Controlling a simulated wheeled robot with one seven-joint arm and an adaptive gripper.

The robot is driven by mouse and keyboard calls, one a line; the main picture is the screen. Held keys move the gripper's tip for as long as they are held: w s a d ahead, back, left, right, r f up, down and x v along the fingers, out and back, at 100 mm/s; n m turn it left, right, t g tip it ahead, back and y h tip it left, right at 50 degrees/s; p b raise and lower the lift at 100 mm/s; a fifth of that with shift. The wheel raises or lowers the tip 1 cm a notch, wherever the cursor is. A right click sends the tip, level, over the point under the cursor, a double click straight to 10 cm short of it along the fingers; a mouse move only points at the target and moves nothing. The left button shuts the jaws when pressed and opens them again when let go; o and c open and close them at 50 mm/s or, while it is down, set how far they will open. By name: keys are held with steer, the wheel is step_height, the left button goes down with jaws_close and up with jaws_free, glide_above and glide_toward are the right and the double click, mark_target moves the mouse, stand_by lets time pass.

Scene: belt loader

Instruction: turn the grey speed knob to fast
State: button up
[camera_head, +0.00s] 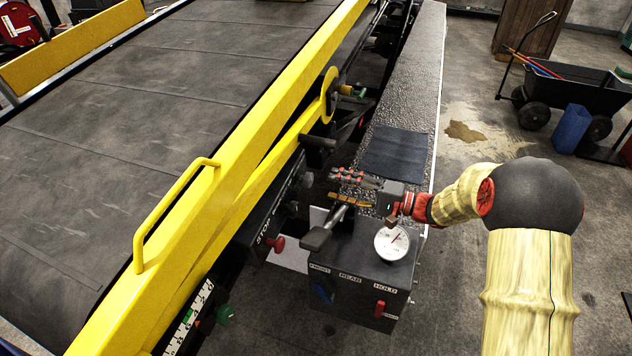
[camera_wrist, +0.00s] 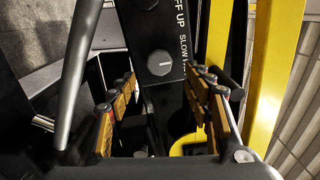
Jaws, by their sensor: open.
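The grey speed knob (camera_wrist: 159,64) is on a dark panel (camera_wrist: 158,18) in the wrist view, with a short pale mark on its face. White lettering beside it reads "SLOW", with "UP" further up; I see no "FAST" label. My gripper (camera_wrist: 165,88) is open and empty, with one orange-padded finger on each side of the picture and the knob between and beyond them. I cannot tell the exact distance, but no finger appears to touch the knob. In the head view my gripper (camera_head: 338,188) is beside the yellow-railed belt, and the knob is not made out there.
A grey box (camera_head: 355,255) with a round dial (camera_head: 391,242) and a red switch (camera_head: 380,309) sits below my gripper. A red stop knob (camera_head: 277,243) and yellow rail (camera_head: 245,115) are to the left. A black lever (camera_head: 318,237) is close by. A cart (camera_head: 560,95) stands far right.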

mark_target(312, 181)
steer(key=x, duration=0.6)
steer(key=shift+a+b, duration=0.1)
steer(key=shift+b, duration=0.3)
steer(key=shift+c, duration=1.2)
steer(key=c, duration=0.9)
